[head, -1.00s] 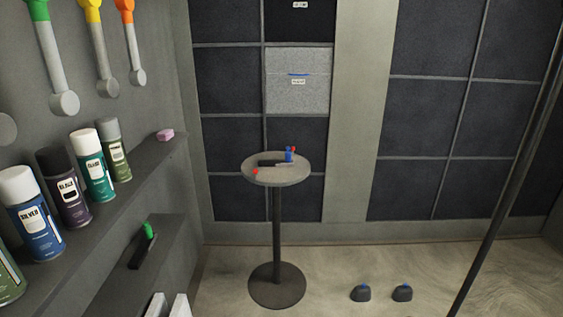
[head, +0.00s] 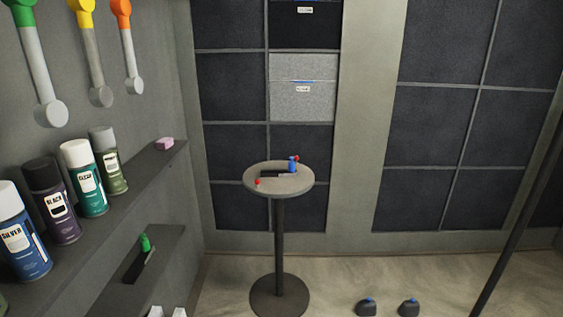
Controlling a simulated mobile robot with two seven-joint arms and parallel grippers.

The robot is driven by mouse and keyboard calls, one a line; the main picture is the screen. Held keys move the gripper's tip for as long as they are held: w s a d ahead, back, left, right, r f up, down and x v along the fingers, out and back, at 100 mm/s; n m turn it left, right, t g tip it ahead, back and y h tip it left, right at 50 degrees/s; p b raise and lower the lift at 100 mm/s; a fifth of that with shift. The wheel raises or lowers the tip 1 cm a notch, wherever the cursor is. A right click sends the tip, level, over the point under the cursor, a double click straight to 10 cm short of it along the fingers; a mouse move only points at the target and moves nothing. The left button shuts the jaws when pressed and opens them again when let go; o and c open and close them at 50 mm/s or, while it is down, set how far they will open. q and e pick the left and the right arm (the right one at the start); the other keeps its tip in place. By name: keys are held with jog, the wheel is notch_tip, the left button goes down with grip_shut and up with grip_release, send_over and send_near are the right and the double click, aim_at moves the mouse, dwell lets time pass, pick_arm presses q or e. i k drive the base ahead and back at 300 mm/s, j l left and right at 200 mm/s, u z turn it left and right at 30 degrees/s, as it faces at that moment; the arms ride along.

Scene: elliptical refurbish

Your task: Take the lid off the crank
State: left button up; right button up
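A small round table (head: 255,187) stands in the middle on a single post. On it lies a flat black bar-like part (head: 275,174) with an upright blue piece (head: 292,164) at its right end and a red bit beside the blue. A small separate red piece (head: 257,181) lies near the table's front left edge. A similar black part (head: 139,266) with a green piece (head: 145,243) sits on the lower left shelf. Which of these is the crank or its lid I cannot tell at this size. Neither of my grippers is in view.
Spray cans (head: 83,178) and a pink block (head: 164,143) stand on the upper left shelf (head: 140,170). Green, yellow and orange-ended tools (head: 133,55) hang above. A dark pole (head: 515,230) slants at far right.

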aim_at(291, 164)
jog(key=i+l+u, duration=0.3)
jog(key=i, duration=0.15)
jog(key=i+l+u, duration=0.3)
jog(key=i+l, duration=0.05)
jog(key=i, duration=0.05)
